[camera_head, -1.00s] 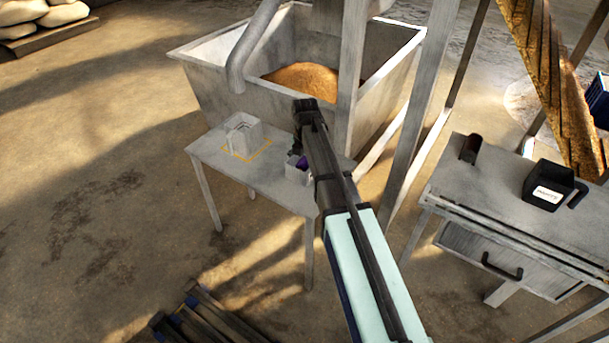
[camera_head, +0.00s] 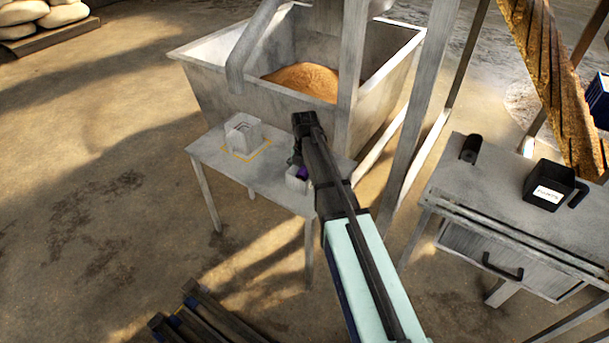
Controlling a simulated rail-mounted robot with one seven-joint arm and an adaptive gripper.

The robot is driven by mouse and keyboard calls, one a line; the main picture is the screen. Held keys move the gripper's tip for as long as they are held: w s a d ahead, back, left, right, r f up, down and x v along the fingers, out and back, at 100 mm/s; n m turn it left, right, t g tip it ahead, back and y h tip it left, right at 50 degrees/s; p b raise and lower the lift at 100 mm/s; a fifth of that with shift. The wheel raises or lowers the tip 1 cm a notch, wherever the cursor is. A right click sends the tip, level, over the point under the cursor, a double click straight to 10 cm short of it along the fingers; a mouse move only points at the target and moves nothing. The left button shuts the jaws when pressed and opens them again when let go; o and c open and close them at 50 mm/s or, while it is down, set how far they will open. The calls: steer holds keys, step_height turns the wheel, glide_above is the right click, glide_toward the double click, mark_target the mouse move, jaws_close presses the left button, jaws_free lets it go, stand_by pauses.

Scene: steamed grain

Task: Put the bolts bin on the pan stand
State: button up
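A black open bin with a white label (camera_head: 553,187) stands on the grey workbench at the right. It looks like the bolts bin, but the label is too small to read surely. A small grey table (camera_head: 210,153) in front of the hopper looks like the pan stand. On it stand a light grey square container (camera_head: 243,131), inside a yellow outline, and a smaller pale box with something purple (camera_head: 297,180). My gripper (camera_head: 299,140) is above the table's right part, far left of the black bin. Its fingers are dark and partly hidden, so its opening is unclear.
A large metal hopper with brown grain (camera_head: 303,80) stands behind the small table. Grey upright posts (camera_head: 410,140) rise between the table and the workbench (camera_head: 500,190). A dark cylinder (camera_head: 471,149) lies on the workbench. Dark slats (camera_head: 205,318) lie on the floor below.

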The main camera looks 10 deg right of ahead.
step_height(320, 180, up, 12)
steer(key=p, duration=0.1)
steer(key=shift+r, duration=0.15)
stand_by(0.5)
stand_by(0.3)
